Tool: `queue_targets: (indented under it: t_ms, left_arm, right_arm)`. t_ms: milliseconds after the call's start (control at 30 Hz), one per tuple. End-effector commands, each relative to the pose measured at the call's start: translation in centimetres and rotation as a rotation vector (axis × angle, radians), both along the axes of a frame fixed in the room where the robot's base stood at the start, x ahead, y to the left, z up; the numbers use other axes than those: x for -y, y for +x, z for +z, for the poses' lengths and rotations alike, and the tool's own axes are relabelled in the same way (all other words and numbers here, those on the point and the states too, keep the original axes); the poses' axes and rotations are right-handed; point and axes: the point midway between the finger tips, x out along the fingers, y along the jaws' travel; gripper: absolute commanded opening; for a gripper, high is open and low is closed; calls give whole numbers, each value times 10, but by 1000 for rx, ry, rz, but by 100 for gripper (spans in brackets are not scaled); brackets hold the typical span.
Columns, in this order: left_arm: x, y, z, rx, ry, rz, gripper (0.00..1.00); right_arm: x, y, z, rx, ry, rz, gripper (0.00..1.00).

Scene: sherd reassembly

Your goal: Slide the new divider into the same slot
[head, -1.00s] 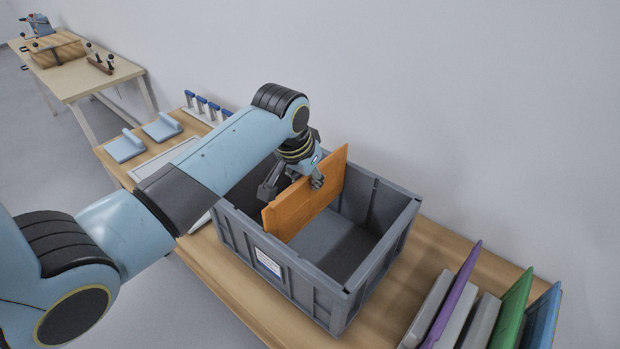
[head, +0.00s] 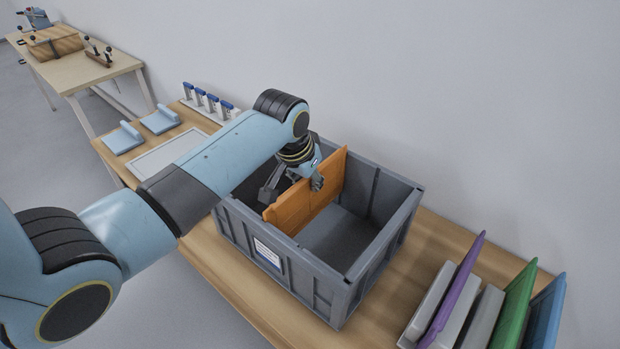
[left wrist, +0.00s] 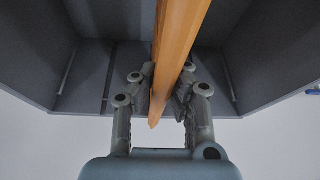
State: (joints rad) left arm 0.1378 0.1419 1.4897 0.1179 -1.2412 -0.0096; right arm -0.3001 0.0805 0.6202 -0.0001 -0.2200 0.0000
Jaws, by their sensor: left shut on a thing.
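An orange divider (head: 312,201) stands upright across the inside of the grey crate (head: 300,279), its top edge near the level of the rim. My left gripper (head: 316,180) is shut on the divider's upper edge. The left wrist view shows the divider (left wrist: 179,45) between the two fingers (left wrist: 163,98) and crate walls on both sides. The divider's lower edge and the slots it meets are hidden, so I cannot tell how deep it sits. My right gripper is not in view.
A rack at the right holds a purple panel (head: 455,290), a green panel (head: 514,302) and a blue panel (head: 545,315). Blue-handled tools (head: 212,102) stand behind light blue blocks (head: 124,139) at the left. Another table (head: 78,69) is at the far left.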

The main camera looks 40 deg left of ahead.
Motion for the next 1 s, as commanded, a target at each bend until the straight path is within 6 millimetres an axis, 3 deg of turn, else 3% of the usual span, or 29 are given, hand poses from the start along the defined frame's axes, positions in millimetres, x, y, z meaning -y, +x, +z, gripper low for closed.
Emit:
queue_targets:
  t_ms: [1000]
  left_arm:
    - [0,0,-42,0,0,0,0]
  right_arm:
    - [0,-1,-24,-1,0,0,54]
